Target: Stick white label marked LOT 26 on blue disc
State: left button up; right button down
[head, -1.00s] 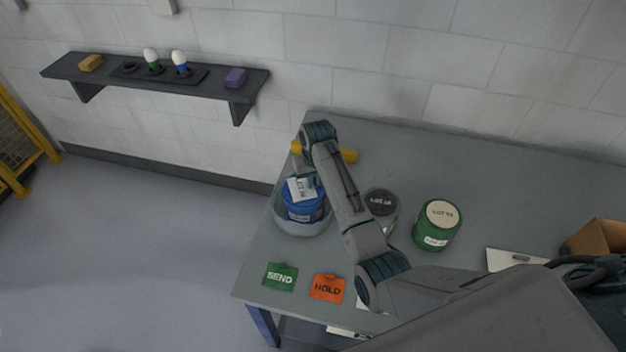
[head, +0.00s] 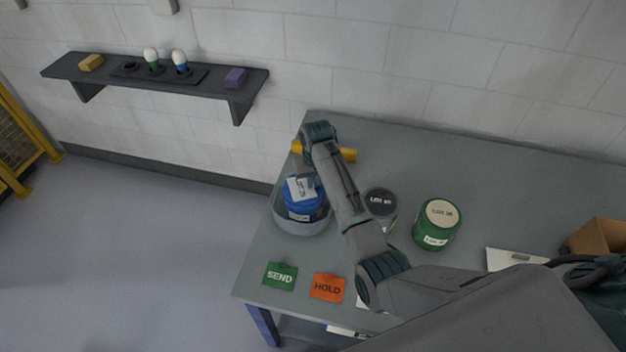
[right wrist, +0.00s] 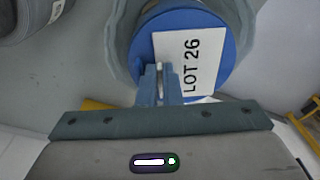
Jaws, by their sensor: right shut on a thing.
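The white label marked LOT 26 (right wrist: 196,62) lies over the blue disc (right wrist: 150,40) in the right wrist view; whether it touches the disc all over I cannot tell. My right gripper (right wrist: 160,80) is shut on the label's edge. In the head view the label (head: 298,187) shows pale on top of the blue roll (head: 304,206), which sits in a grey round holder (head: 302,229) at the table's left edge. My right gripper (head: 308,180) is above it, partly hidden by its own arm. My left gripper is not in view.
Beside the holder stand a dark-topped can (head: 381,201) and a green can (head: 437,225). A green SEND card (head: 280,276) and an orange HOLD card (head: 327,288) lie in front. A yellow bar (head: 348,155) is behind. The table's back right is clear.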

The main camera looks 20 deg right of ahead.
jog(key=shift+s+f, duration=0.15)
jog(key=c, duration=1.5)
grip_release()
jog(key=shift+a, duration=0.1)
jog(key=shift+c, duration=0.5)
jog(key=shift+o, duration=0.7)
jog(key=o, duration=0.3)
jog(key=shift+r, duration=0.35)
jog(key=shift+o, duration=0.2)
jog(key=shift+d+r, duration=0.2)
jog(key=shift+r, duration=3)
